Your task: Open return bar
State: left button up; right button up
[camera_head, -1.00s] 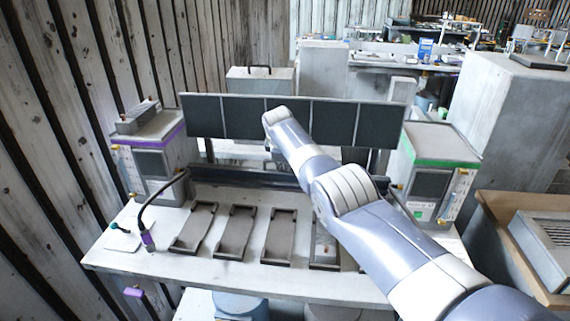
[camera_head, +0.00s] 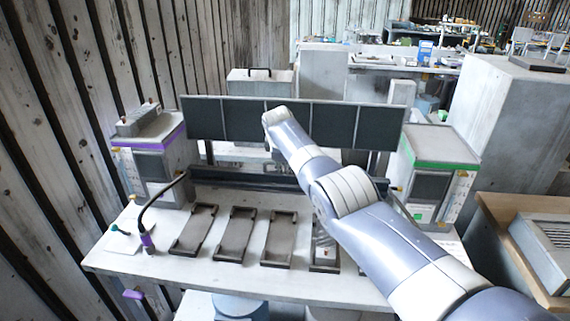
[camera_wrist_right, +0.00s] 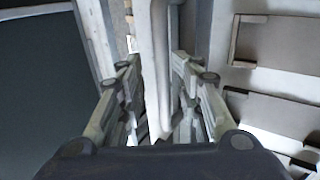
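My left gripper is not in view.
Several grey trays (camera_head: 234,258) lie on the white bench (camera_head: 185,268). A purple-striped box (camera_head: 165,160) stands left and a green-striped box (camera_head: 440,146) right. A black hose (camera_head: 158,198) curves at left. A plank wall (camera_head: 50,110) borders the left.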

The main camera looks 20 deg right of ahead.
jog(key=shift+f, duration=0.3)
jog(key=shift+s+r, duration=0.1)
jog(key=shift+r, duration=0.1)
jog(key=v, duration=1.2)
dwell(0.5)
jog(key=shift+f, duration=0.1)
